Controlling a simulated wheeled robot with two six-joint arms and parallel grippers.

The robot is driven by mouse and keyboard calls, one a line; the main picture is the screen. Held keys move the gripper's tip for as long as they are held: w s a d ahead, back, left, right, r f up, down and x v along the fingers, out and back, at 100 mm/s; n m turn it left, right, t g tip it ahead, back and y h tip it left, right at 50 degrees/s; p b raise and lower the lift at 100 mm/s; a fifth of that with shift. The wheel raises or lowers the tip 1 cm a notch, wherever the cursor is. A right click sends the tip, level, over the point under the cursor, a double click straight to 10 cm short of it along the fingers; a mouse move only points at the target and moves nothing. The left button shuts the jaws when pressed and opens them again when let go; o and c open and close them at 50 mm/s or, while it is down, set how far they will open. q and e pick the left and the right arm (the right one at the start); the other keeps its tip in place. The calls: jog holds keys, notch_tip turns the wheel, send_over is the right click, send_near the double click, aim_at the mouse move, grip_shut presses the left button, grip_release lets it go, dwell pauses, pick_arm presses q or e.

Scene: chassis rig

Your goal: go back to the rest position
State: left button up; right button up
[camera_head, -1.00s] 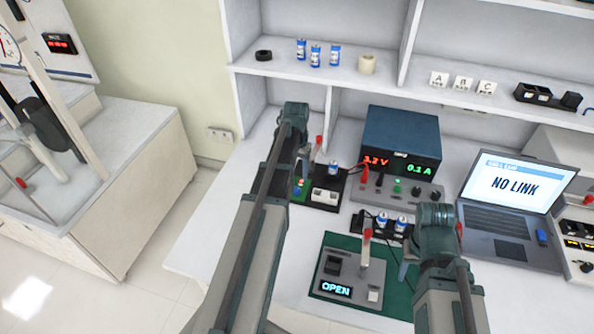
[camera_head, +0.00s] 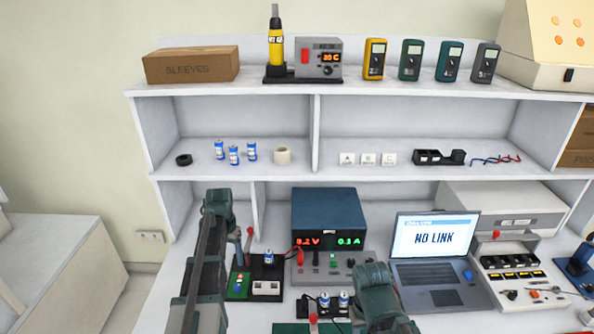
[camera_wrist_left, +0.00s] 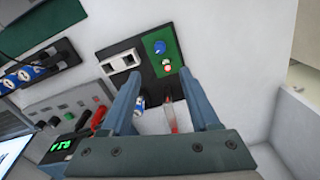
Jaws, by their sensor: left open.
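My left gripper (camera_wrist_left: 158,76) is open in the left wrist view, with its two blue-grey fingers apart. A red-tipped lever (camera_wrist_left: 171,116) and a blue-and-white cell (camera_wrist_left: 139,104) show between the fingers in the picture; nothing looks clamped. Past the fingertips lies a black board with a white two-slot block (camera_wrist_left: 119,64) and a green panel (camera_wrist_left: 162,52). In the head view my left wrist (camera_head: 217,203) stands in front of the shelf's left part, and its jaws are mostly hidden. My right wrist (camera_head: 373,284) is at bottom centre, its jaws hidden.
The bench holds a power supply (camera_head: 328,220), a laptop (camera_head: 435,245) reading NO LINK and, at right, a parts tray (camera_head: 512,262). The shelf (camera_head: 310,174) above holds cells, a tape roll and lettered blocks. Open floor (camera_head: 128,300) shows at lower left.

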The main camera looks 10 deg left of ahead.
pick_arm(q)
jog(key=s+d+m, duration=0.1)
jog(key=s+d, duration=0.4)
jog(key=d, duration=0.5)
jog(key=s+d+m+y, duration=0.1)
jog(key=s+d, duration=0.5)
jog(key=d, duration=0.4)
jog(key=s+d+m, duration=0.1)
jog(key=s+d, duration=0.5)
jog(key=d, duration=0.4)
jog(key=shift+d+m, duration=0.25)
jog(key=shift+m, duration=0.05)
